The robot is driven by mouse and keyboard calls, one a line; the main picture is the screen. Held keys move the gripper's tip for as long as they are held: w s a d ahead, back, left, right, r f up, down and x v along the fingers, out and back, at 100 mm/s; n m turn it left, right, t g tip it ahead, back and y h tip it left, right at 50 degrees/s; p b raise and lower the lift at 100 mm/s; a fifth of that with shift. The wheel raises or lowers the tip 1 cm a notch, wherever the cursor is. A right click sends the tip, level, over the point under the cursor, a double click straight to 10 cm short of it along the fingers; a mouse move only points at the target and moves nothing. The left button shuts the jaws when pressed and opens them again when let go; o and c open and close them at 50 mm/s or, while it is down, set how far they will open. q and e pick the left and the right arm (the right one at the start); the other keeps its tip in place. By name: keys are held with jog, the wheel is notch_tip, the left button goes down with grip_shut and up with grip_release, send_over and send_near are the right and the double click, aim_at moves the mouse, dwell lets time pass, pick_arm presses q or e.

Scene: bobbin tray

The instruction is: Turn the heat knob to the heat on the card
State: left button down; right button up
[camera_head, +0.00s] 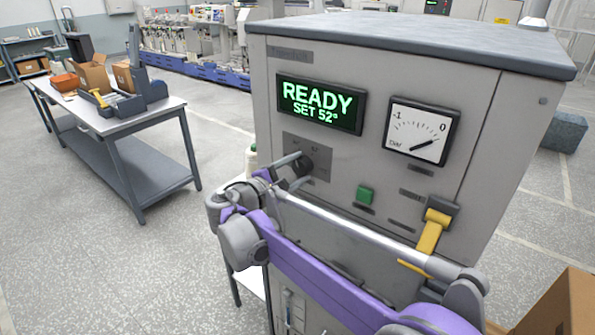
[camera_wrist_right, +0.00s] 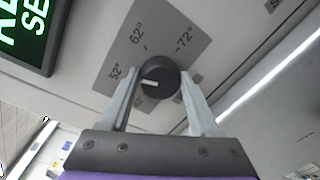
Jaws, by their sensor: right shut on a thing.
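The heat knob (camera_head: 300,166) is a round black knob on a dark plate on the grey machine's front. In the right wrist view the knob (camera_wrist_right: 160,77) has a white mark pointing left, toward the 52° side of a scale marked 52°, 62° and 72°. My right gripper (camera_wrist_right: 162,80) is shut on the knob, one finger on each side of it. The green display (camera_head: 320,103) reads "READY SET 52°". I cannot make out a heat card in these views. My left gripper is not in view.
The machine front also has a dial gauge (camera_head: 421,131), a green button (camera_head: 365,194) and a yellow lever (camera_head: 432,232). A table (camera_head: 150,115) with boxes stands at the left. A cardboard box (camera_head: 565,305) is at the lower right. Open floor lies between table and machine.

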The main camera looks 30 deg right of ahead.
jog(key=shift+n, duration=0.9)
jog(key=o, duration=1.4)
jog(key=shift+c, duration=0.2)
jog(key=b+v, duration=0.1)
jog(key=v, duration=0.9)
jog(key=shift+a, duration=0.45)
